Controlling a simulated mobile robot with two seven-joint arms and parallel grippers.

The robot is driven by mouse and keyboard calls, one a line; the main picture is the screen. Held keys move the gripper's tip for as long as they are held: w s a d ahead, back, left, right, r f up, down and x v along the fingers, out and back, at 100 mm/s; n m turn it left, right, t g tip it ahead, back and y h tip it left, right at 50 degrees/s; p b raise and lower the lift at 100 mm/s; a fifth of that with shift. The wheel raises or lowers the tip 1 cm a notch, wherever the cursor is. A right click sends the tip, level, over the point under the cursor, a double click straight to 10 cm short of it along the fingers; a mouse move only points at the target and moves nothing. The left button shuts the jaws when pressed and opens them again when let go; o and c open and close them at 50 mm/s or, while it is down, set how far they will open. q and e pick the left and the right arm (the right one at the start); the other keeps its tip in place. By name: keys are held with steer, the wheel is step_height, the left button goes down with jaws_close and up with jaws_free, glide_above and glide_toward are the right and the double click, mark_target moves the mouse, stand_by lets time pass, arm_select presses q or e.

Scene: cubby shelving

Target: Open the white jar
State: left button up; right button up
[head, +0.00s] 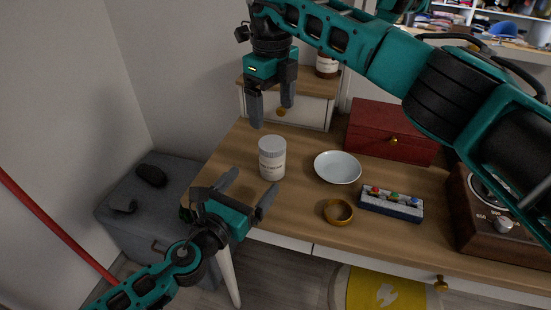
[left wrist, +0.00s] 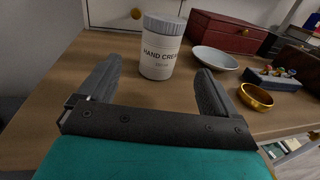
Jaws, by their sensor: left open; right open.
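The white jar (head: 272,160) stands upright on the wooden desk with its grey ribbed lid (head: 272,144) on. In the left wrist view the jar (left wrist: 160,55) shows a label reading "HAND CREAM". My left gripper (head: 248,190) is open and empty, just in front of the jar, with its fingers pointing toward it. In the left wrist view the jar stands beyond and between the left gripper's fingertips (left wrist: 157,72). My right gripper (head: 271,112) is open and empty, pointing down above and slightly behind the jar in the head view.
A white dish (head: 338,167), a gold bowl (head: 338,212) and a tray with coloured knobs (head: 391,204) lie right of the jar. A red box (head: 390,132) and a small drawer unit (head: 300,107) stand behind. Desk left of the jar is clear.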

mark_target(276, 153)
arm_select(q)
steer(key=x, duration=1.1)
steer(key=shift+w+d, duration=0.15)
steer(key=shift+w, duration=0.1)
steer(key=shift+c, duration=0.3)
